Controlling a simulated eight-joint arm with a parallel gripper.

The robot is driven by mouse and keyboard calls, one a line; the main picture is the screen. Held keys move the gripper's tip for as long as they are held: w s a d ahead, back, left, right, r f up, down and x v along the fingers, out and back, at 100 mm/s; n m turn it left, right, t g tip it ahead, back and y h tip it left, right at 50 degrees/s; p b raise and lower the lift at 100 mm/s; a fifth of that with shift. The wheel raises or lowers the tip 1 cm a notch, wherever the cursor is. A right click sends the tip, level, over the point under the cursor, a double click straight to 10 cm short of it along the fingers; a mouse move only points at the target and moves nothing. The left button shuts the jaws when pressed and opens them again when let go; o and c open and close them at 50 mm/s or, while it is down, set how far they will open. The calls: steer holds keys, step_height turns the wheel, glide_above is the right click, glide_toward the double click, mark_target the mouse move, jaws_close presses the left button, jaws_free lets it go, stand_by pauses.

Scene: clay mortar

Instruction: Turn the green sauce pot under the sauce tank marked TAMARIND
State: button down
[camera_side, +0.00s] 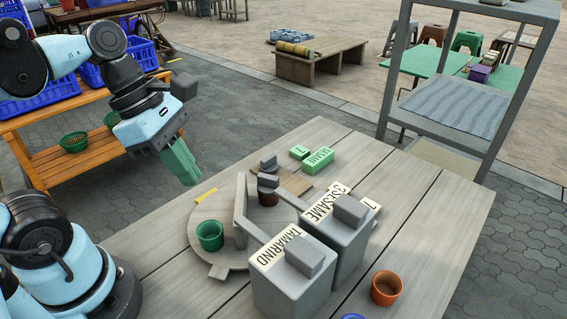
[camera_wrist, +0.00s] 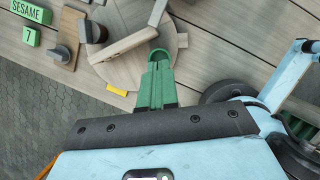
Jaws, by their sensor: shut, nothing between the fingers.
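The green sauce pot (camera_side: 210,235) stands upright on the left part of a round wooden turntable (camera_side: 208,212). The grey tank marked TAMARIND (camera_side: 288,283) stands right of the turntable, with a grey arm reaching over it; the pot is left of that arm. A tank marked SESAME (camera_side: 338,238) stands behind it. A red-brown pot (camera_side: 268,195) is partly hidden near the SESAME tank's arm. My gripper (camera_side: 188,177), with green fingers, is shut and empty, above and up-left of the green pot. In the wrist view the pot's rim (camera_wrist: 158,52) shows just beyond my fingertips (camera_wrist: 157,62).
An orange pot (camera_side: 386,288) stands right of the tanks. Green SESAME and 7 blocks (camera_side: 316,160) lie at the table's back. A yellow mark (camera_side: 206,195) is at the turntable's edge. A grey shelf (camera_side: 450,115) stands behind. The table's front left is clear.

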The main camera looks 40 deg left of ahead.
mark_target(240, 196)
steer(key=shift+s+a+r, duration=0.1)
steer(key=shift+a+r, duration=0.05)
steer(key=shift+r, duration=0.25)
steer(key=c, duration=1.7)
jaws_free()
steer(key=shift+r, duration=0.15)
steer(key=shift+o, duration=1.3)
steer(key=shift+m, duration=0.3)
steer(key=shift+o, duration=1.1)
steer(key=shift+w+a+m, duration=0.1)
steer(key=shift+w+m, duration=0.3)
steer(key=shift+m, duration=0.1)
steer(key=shift+o, duration=0.9)
steer(key=w+f+m+g+y, duration=0.2)
steer(key=w+m, duration=0.5)
steer(key=m, duration=0.5)
steer(key=shift+w+d+f+y, duration=0.2)
steer(key=shift+w+f+y, duration=0.2)
steer(key=shift+y, duration=0.2)
steer(key=shift+m, duration=0.8)
steer(key=shift+w+d+f, duration=0.1)
steer(key=shift+w+f, duration=0.05)
steer(key=shift+f, duration=2)
steer(key=shift+w+a+f, duration=0.1)
steer(key=shift+w+f, duration=0.05)
steer(key=shift+f, duration=1.95)
steer(key=shift+w+d+f, duration=0.1)
steer(key=shift+w+f, duration=0.05)
steer(key=shift+f, duration=2)
jaws_close()
